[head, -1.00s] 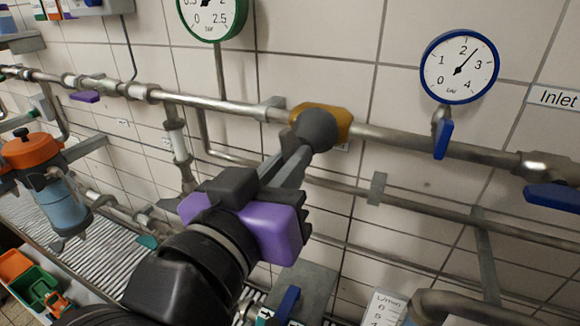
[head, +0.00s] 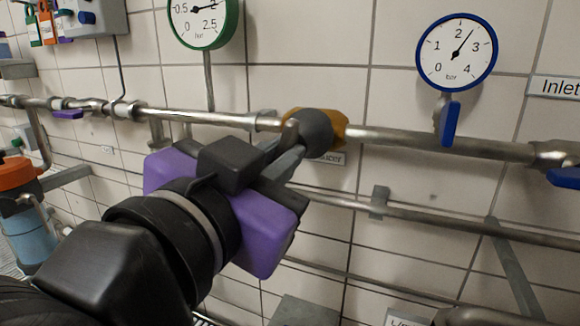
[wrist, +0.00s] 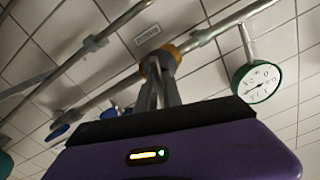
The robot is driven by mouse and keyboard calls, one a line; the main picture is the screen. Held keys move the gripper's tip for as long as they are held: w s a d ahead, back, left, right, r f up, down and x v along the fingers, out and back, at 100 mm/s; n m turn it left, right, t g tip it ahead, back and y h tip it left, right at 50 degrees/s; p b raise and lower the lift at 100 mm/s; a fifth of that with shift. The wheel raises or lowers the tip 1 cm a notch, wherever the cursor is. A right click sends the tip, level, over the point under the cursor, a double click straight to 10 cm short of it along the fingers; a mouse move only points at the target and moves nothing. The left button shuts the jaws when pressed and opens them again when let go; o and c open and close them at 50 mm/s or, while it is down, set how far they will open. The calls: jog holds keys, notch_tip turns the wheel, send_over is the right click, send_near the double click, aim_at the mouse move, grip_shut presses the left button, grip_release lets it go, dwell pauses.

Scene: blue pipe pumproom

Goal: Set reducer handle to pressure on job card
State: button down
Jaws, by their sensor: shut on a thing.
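The reducer has a brass-yellow body (head: 341,126) on the upper pipe, with a dark grey round handle (head: 318,130) in front. A partly hidden label (head: 331,158) ending in "ucer" sits just below it. My gripper (head: 291,148) is shut on the handle; the wrist view also shows its fingers (wrist: 158,95) together at the brass body (wrist: 159,66). The green-rimmed gauge (head: 203,20) is cut by the top edge; its needle points right, near the 2. It also shows in the wrist view (wrist: 260,82). I see no legible job card.
A blue-rimmed gauge (head: 458,51) reads between 2 and 3 bar, above a blue valve lever (head: 450,124). A lower pipe (head: 440,219) runs under the reducer. An orange-topped filter (head: 18,174) stands at left.

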dwell(0.3)
jog(key=c, duration=1.5)
grip_release()
jog(key=shift+s, duration=0.1)
jog(key=b+v, duration=0.1)
jog(key=v, duration=0.6)
jog(key=shift+s+a, duration=0.15)
jog(key=shift+s, duration=0.2)
dwell(0.6)
